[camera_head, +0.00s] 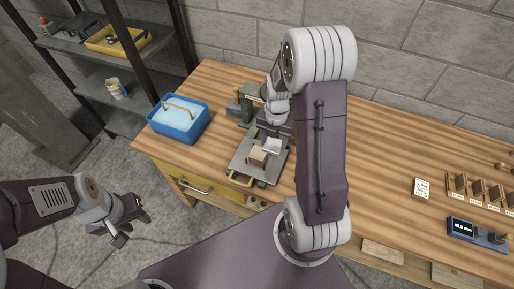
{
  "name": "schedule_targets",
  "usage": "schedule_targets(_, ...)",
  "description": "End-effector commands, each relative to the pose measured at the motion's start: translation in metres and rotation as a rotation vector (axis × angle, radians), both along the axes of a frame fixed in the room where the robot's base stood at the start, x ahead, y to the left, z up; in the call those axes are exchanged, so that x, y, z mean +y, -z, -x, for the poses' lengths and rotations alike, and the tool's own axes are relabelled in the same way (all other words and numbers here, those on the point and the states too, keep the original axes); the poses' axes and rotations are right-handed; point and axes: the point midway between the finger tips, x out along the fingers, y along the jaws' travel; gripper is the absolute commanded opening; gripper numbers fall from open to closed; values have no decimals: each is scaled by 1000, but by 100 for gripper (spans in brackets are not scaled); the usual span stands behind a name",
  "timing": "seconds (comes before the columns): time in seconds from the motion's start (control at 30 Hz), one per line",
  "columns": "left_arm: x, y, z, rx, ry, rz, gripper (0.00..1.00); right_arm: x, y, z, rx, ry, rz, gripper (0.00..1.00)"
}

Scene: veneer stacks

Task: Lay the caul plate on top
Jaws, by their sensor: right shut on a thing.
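My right gripper (272,138) reaches down over the grey metal base (243,165) of the press on the bench. It is shut on a pale grey plate, the caul plate (272,147). The veneer stack (258,158), a small light-brown block, sits on the base just left of and in front of the plate. I cannot tell whether the plate touches the stack. My gripper and arm hide part of the base's far side. My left gripper (130,222) is open and empty, off the bench's left front, above the floor.
A blue tub (180,121) with pale contents stands at the bench's left end. A green-grey machine part (246,101) stands behind the base. At right are a white card (421,188), upright wooden pieces (478,187) and a blue gauge (462,228). The bench middle right is clear.

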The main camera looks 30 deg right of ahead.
Motion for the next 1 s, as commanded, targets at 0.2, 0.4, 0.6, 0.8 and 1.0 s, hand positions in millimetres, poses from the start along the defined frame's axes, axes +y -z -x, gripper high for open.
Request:
schedule_targets(0.2, 0, -13, 0, 0, 0, 0, 36, 28, 27, -39, 1, -3, 1, 7)
schedule_targets(0.4, 0, -13, 0, 0, 0, 0, 36, 33, 34, -46, -1, 1, 1, 7)
schedule_targets(0.6, 0, -23, 0, 0, 0, 0, 36, 33, 64, -45, 4, 1, 0, 7)
schedule_targets(0.8, 0, -23, 0, 0, 0, 0, 36, 33, 74, -46, -2, 1, 1, 7)
schedule_targets(1.0, 0, -20, 0, 0, 0, 0, 36, 33, 77, -46, -1, 1, 0, 7)
